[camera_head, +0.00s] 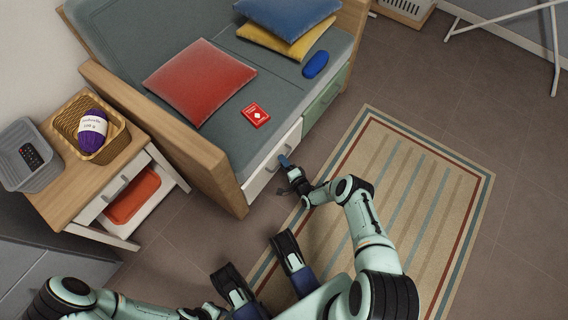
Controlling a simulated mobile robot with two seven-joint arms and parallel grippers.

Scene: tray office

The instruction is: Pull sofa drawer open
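The grey sofa (225,88) has two drawers under its seat. The near drawer is white (262,178), with a small grey handle (271,166). The far drawer is green (322,104). Both look shut. My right gripper (284,176) is in front of the white drawer, close to its handle; its fingers look spread, with nothing seen between them. I cannot tell whether it touches the handle. My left arm comes in at the bottom left; its gripper (205,312) is low at the bottom edge, and its fingers are not clear.
A red cushion (200,80), a red box (255,115) and a blue oval item (316,64) lie on the seat. A wooden side table (63,187) with baskets stands at the left. A striped rug (420,190) covers the floor before the sofa.

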